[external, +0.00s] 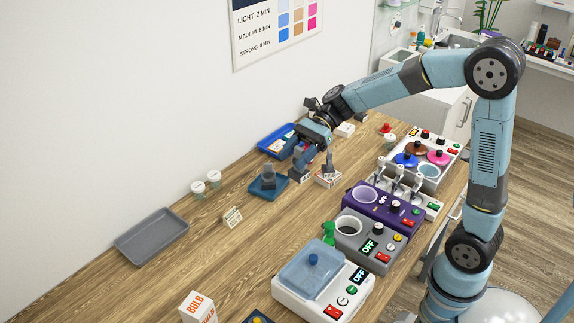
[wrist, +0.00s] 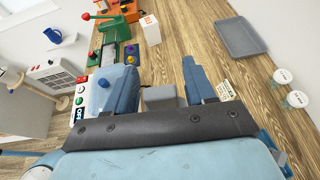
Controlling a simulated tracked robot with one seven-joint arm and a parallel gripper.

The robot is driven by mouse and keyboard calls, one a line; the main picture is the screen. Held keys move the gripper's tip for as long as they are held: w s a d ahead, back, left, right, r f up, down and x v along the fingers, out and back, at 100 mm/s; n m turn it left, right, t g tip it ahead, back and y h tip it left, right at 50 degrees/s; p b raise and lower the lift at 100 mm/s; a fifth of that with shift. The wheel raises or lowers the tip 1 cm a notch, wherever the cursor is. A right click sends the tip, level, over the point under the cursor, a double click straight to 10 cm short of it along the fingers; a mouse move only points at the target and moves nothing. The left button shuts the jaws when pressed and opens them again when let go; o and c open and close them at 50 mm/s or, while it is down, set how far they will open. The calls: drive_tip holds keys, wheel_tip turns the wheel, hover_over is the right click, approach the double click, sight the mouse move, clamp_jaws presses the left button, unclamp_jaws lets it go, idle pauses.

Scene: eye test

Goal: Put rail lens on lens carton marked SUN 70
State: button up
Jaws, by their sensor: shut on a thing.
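My gripper (external: 313,167) is above the far part of the wooden table, pointing down. In the wrist view my gripper (wrist: 161,84) is shut on a grey block-like piece (wrist: 160,97), seemingly the rail lens. The external view does not show this piece clearly. A small white carton with a red marking (external: 328,179) stands just below and right of the fingers. A small white card or carton (external: 307,177) is beside it at the left fingertip. Their print is too small to read, so I cannot tell which is SUN 70.
A blue tray (external: 255,190) with a dark piece is left of the gripper, another blue tray (external: 266,149) behind. Purple (external: 352,206) and grey (external: 345,243) devices stand to the right. A grey tray (external: 150,237) and two lidded cups (external: 205,183) are at left. The table's left middle is mostly clear.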

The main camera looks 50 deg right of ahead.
drive_tip(key=w+d+m+t+h, duration=0.2)
drive_tip(key=w+d+m+t, duration=0.25)
drive_tip(key=d, duration=0.95)
drive_tip(key=w+d+m+t+h, duration=0.1)
drive_tip(key=w+d+m+t, duration=0.3)
drive_tip(key=d, duration=1)
drive_tip(key=s+d+m+t+h, duration=0.25)
drive_tip(key=d+m+h, duration=0.2)
drive_tip(key=d, duration=1.75)
drive_tip(key=shift+t+h, duration=0.25)
drive_tip(key=shift+t, duration=0.05)
drive_tip(key=shift+w+d+f, duration=1.05)
drive_tip(key=shift+w+f, duration=1.15)
drive_tip(key=shift+f, duration=0.8)
drive_tip(key=shift+w+d+f, duration=1.05)
drive_tip(key=shift+w+f, duration=1.2)
drive_tip(key=shift+f, duration=0.75)
drive_tip(key=shift+w+d+f, duration=1.05)
drive_tip(key=shift+w+f, duration=1.15)
drive_tip(key=shift+f, duration=0.8)
